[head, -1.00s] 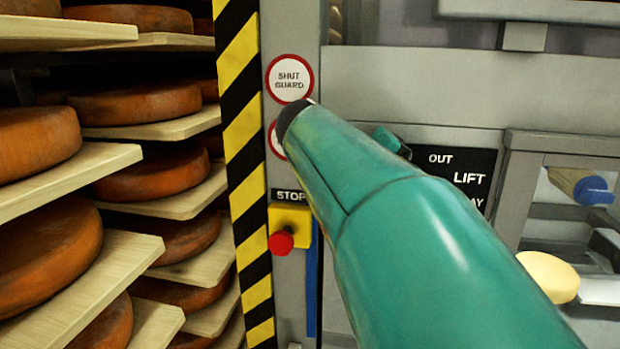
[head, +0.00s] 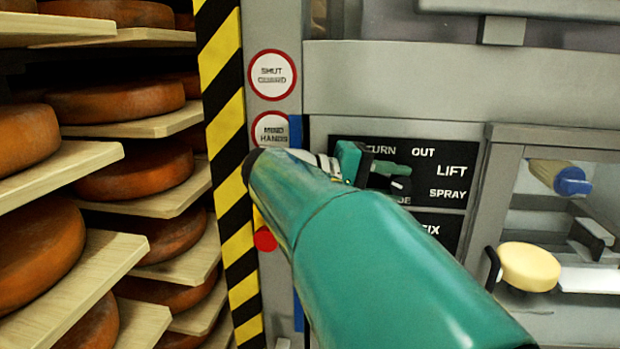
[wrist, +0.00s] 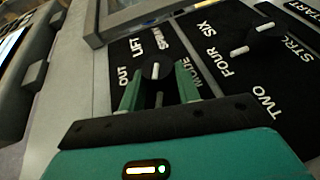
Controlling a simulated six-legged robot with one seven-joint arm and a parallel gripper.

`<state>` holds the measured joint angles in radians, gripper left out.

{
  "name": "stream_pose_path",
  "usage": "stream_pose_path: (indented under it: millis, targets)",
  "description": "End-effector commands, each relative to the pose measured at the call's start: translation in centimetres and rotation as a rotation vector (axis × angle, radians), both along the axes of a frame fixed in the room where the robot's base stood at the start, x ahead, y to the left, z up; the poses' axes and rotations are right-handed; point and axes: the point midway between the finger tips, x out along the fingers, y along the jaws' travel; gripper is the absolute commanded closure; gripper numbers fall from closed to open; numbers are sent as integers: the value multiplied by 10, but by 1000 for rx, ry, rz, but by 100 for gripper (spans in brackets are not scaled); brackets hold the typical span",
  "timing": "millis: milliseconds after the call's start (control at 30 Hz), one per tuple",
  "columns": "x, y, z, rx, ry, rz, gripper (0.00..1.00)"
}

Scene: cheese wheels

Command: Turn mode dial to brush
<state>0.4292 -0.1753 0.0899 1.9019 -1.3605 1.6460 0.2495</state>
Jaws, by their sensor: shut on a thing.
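The mode dial (wrist: 156,69) is a black knob with a white mark on a black panel (head: 462,152). OUT, LIFT, SPRAY and MODE show around it in the wrist view, and the head view also shows TURN. The mark runs roughly up the wrist picture, towards the gap between LIFT and SPRAY. I see no brush label. My gripper (wrist: 159,80) is shut on the dial, one green finger on each side. In the head view my gripper (head: 382,172) is at the panel, and my arm hides its left part.
A second dial (wrist: 260,38), marked TWO, FOUR and SIX, sits beside it. A red stop button (head: 265,240) is partly behind my arm. Cheese wheels (head: 130,175) fill the shelves at left.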

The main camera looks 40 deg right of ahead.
Motion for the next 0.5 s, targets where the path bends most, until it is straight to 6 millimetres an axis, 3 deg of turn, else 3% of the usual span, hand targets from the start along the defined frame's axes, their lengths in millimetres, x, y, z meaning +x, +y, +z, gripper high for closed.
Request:
stream_pose_path:
  millis: [133, 167, 233, 500]
  targets:
    - [-1, 1, 0, 1, -1, -4, 90]
    - [-1, 1, 0, 1, -1, -4, 62]
    - [-1, 0, 0, 1, -1, -4, 48]
    - [0, 0, 0, 1, 0, -2, 46]
